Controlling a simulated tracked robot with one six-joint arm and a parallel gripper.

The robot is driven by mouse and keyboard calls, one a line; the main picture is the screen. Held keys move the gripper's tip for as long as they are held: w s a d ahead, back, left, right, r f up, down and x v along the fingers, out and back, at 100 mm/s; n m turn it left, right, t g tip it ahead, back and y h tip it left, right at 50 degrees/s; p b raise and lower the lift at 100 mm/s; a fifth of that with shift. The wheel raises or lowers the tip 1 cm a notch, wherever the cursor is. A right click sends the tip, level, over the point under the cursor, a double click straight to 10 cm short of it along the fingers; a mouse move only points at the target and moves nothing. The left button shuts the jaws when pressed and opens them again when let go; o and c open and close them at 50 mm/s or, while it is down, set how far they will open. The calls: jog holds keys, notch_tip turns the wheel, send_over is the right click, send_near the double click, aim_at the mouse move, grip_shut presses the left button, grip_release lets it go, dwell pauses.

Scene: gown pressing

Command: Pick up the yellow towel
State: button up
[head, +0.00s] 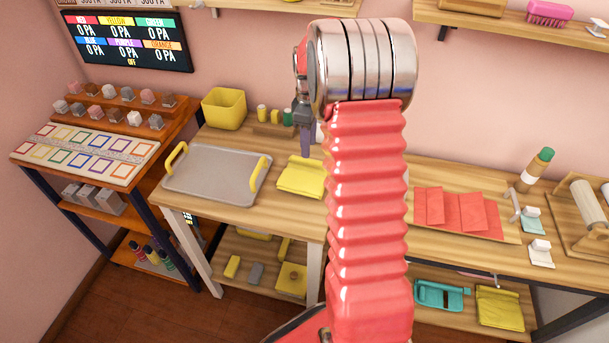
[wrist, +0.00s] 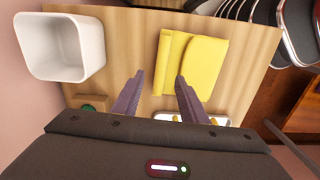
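The yellow towel (head: 302,178) lies folded on the wooden table, just right of the grey tray (head: 220,178). It also shows in the wrist view (wrist: 203,66), up and right of centre. My gripper (head: 305,152) points down above the towel's back edge in the head view. In the wrist view my gripper (wrist: 160,76) is open, with nothing between its two purple fingers. The right fingertip overlaps the towel's left part in the picture; the left one is over bare wood. I cannot tell the height between fingertips and towel. My arm hides the table right of the towel.
A yellow bin (head: 224,108) and small bottles (head: 275,116) stand behind the tray. A white container (wrist: 62,48) is at the wrist view's left. Red cloths (head: 458,211) lie on the right. Another folded yellow cloth (head: 500,308) is on a lower shelf.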

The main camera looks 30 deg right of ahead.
aim_at(305, 175)
jog(key=shift+a+f, duration=0.15)
jog(key=shift+f, duration=2.45)
jog(key=shift+c, duration=0.3)
grip_shut()
